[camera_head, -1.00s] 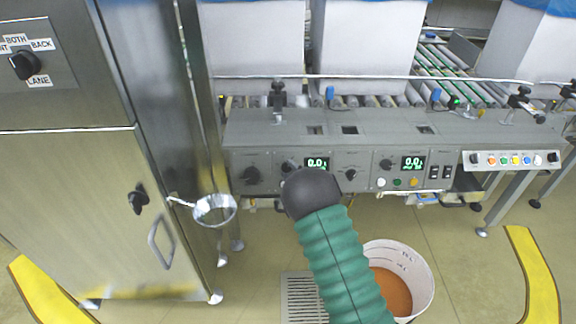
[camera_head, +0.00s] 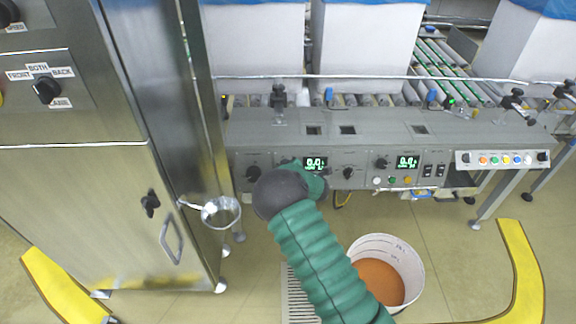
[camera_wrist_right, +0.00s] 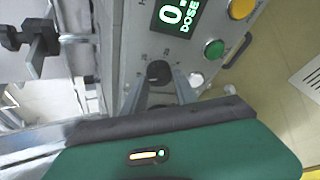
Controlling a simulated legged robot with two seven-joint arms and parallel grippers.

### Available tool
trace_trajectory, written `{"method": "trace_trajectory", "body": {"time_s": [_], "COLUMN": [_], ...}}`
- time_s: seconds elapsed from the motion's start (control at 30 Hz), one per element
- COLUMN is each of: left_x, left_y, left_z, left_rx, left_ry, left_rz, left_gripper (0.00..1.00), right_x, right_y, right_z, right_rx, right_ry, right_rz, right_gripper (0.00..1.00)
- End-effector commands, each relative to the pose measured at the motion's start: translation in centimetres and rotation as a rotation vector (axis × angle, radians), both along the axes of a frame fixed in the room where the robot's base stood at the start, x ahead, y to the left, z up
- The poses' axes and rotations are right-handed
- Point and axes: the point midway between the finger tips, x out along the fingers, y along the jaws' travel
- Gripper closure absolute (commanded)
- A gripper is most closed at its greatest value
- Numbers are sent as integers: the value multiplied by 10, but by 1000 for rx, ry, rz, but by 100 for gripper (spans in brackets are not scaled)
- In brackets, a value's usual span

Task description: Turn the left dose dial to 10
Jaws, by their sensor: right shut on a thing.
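The left dose dial (camera_wrist_right: 158,71) is a dark round knob on the grey panel in the right wrist view. Small scale marks surround it, too small to read surely. My right gripper (camera_wrist_right: 161,88) is shut on this dial, with its two grey fingers on either side. In the head view, my green-sleeved right arm hides the dial and the gripper. The left display (camera_head: 315,163) shows green digits that read about 0.0. It also shows in the right wrist view (camera_wrist_right: 178,14), labelled DOSE. My left gripper is not in view.
The right dose dial (camera_head: 381,163) and right display (camera_head: 408,162) are further right on the panel. Green (camera_wrist_right: 214,48), yellow (camera_wrist_right: 242,8) and white (camera_wrist_right: 196,79) buttons lie close to the gripped dial. A bucket (camera_head: 412,262) of orange-brown material stands on the floor below.

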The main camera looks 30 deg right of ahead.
Motion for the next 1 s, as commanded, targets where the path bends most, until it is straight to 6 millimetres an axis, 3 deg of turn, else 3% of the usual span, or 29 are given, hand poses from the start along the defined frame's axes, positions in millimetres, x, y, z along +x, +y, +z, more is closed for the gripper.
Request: {"method": "trace_trajectory", "body": {"time_s": [0.33, 0.83, 0.87, 1.0], "left_x": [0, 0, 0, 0], "left_y": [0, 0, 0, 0], "left_z": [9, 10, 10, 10], "left_rx": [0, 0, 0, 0], "left_ry": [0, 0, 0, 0], "left_rz": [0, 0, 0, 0], "left_gripper": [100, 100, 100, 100], "right_x": [1, 1, 1, 1], "right_y": [-4, -5, -5, -3], "right_z": [5, 6, 6, 5], "right_rx": [-104, -117, -117, -115], "right_ry": [56, 61, 61, 62], "right_rz": [33, 38, 37, 40], "right_gripper": [100, 100, 62, 44]}}
